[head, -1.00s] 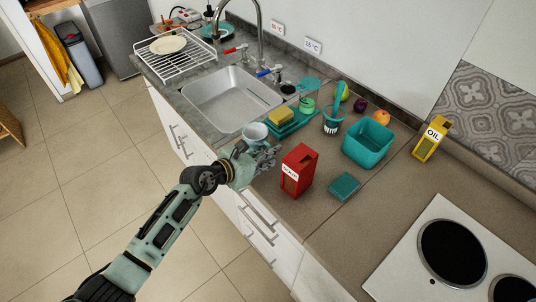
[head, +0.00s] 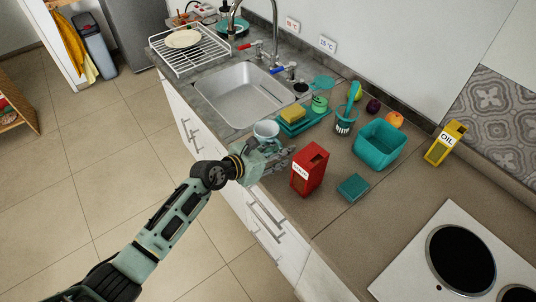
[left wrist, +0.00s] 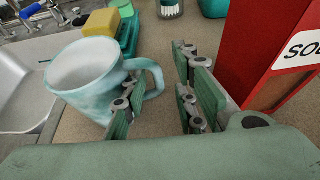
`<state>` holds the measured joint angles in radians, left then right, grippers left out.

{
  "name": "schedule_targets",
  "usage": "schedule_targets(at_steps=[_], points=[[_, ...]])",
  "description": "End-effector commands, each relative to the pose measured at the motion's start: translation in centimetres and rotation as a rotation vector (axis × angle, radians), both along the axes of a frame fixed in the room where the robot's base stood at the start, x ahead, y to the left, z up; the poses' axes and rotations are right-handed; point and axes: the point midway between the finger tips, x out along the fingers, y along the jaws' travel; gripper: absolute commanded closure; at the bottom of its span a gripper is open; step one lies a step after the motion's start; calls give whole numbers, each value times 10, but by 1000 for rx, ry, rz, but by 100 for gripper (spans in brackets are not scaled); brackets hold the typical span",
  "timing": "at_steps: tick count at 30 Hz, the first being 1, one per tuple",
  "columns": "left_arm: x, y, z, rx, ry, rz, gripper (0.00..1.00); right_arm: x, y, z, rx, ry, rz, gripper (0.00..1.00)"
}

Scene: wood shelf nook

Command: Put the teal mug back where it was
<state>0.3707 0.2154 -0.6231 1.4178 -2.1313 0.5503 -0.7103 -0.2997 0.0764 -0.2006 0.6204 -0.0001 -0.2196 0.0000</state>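The pale teal mug (head: 266,131) stands upright on the counter, between the sink and the red box. In the left wrist view the mug (left wrist: 85,75) is at the left, its handle facing my fingers. My left gripper (head: 284,159) is low over the counter between the mug and the red box. In the left wrist view its two fingers (left wrist: 160,105) are apart with nothing clamped between them. The left finger overlaps the mug's handle; whether it touches is unclear. The right finger is clear of the handle. My right gripper is not in view.
A red box (head: 309,168) stands close to the right of my left gripper. Behind the mug are a teal tray with a yellow sponge (head: 293,112), a brush holder (head: 345,127) and a teal basin (head: 380,146). The sink (head: 240,95) is at left; a teal block (head: 353,187) lies at right.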

Motion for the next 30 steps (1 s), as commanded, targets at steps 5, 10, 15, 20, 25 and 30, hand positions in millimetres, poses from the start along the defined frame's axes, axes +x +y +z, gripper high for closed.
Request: schedule_targets(at_steps=[5,10,15,20,25,30], points=[[-13,18,8,2,-2,1,73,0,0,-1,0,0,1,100],[-33,42,21,3,-2,0,73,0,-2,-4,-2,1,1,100],[-51,65,33,3,-2,0,73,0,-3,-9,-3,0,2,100],[-63,80,41,2,0,1,73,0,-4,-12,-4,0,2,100],[-68,86,46,1,1,0,73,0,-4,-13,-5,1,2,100],[-68,86,47,0,0,0,73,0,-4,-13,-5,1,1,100]])
